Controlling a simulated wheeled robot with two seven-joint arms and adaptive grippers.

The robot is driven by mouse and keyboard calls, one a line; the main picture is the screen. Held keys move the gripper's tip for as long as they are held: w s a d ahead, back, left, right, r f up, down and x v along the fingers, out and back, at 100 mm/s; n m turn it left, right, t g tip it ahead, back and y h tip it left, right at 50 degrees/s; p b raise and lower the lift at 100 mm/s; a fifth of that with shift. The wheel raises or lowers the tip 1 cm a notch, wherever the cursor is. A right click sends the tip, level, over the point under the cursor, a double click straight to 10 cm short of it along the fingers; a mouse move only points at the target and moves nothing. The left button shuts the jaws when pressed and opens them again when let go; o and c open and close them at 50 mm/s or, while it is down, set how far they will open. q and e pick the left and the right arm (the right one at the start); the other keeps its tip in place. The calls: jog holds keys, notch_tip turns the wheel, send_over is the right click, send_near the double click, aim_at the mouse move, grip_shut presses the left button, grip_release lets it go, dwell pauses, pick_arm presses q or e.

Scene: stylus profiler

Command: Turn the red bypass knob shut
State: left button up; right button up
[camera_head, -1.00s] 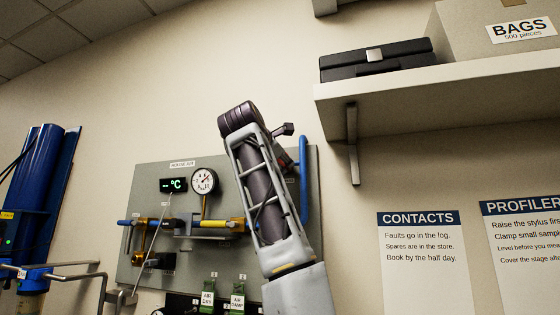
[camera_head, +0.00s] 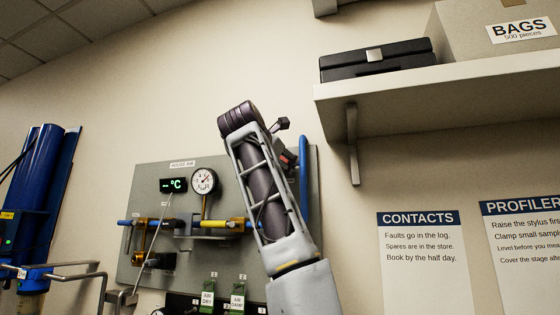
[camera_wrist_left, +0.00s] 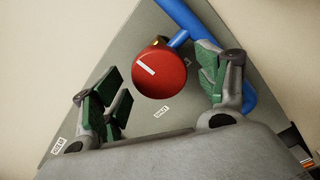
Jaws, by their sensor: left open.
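The red bypass knob (camera_wrist_left: 160,75) is round with a white bar on its face, near the centre of the left wrist view. A small "SHUT" label (camera_wrist_left: 161,112) is on the panel just below it, and another label (camera_wrist_left: 59,146) is at lower left. My left gripper (camera_wrist_left: 158,82) is open, its green-padded fingers on both sides of the knob with gaps visible. Whether any finger touches it I cannot tell. In the head view my left arm covers much of the panel's right part, and its fingertips are hidden. My right gripper is not in view.
The grey panel (camera_head: 150,195) carries a gauge (camera_head: 204,181), a green display (camera_head: 173,185) and pipes. A blue pipe (camera_head: 303,180) runs near my arm and shows beside the knob (camera_wrist_left: 177,12). A shelf (camera_head: 440,95) juts out at upper right.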

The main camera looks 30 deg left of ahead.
pick_arm(q)
jog(key=b+v, duration=0.2)
jog(key=v, duration=0.6)
dwell(0.5)
dwell(0.4)
jog(key=v, duration=1.2)
jog(key=shift+w+d, duration=0.1)
dwell(0.3)
